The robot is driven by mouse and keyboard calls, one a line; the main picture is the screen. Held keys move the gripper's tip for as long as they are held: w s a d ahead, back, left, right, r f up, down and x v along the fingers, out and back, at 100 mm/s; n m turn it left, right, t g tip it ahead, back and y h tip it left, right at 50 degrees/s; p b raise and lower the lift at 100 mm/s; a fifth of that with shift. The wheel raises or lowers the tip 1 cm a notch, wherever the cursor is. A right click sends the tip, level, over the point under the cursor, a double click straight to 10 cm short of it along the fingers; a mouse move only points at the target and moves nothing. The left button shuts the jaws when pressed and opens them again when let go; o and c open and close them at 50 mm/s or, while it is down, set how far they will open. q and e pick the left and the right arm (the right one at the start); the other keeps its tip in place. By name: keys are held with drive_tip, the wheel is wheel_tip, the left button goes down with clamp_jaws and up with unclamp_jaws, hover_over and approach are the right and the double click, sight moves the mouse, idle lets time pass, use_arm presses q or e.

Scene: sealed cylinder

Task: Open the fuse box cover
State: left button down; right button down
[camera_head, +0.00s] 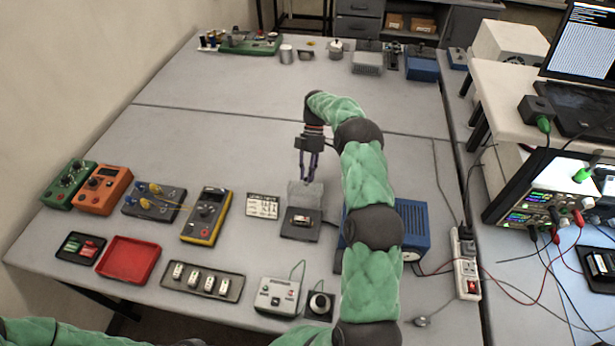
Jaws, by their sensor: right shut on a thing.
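The fuse box (300,232) is a small dark base on the table, with a fuse or holder (300,217) visible in its middle. Its greyish cover (306,197) stands raised at the back of the base, so the inside is exposed. My right gripper (308,178) points down from above, with its fingers shut on the cover's upper edge. The exact contact is small and hard to see. My left arm shows only at the bottom left edge; its gripper is not visible.
A printed card (263,206) and a yellow multimeter (206,214) lie left of the fuse box. A blue box (412,228) stands right, partly behind my right arm. A tray of several fuses (202,281) and a switch box (278,296) lie in front.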

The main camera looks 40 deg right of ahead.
drive_tip(key=shift+s+a+f, duration=0.1)
drive_tip(key=shift+s+f, duration=0.15)
drive_tip(key=shift+f, duration=0.75)
drive_tip(key=c, duration=1)
unclamp_jaws()
drive_tip(key=shift+w+r, duration=0.25)
drive_tip(key=shift+r, duration=0.1)
drive_tip(key=shift+d+v, duration=0.25)
drive_tip(key=shift+v, duration=3.45)
drive_tip(key=shift+s+f, duration=0.1)
drive_tip(key=shift+f, duration=0.1)
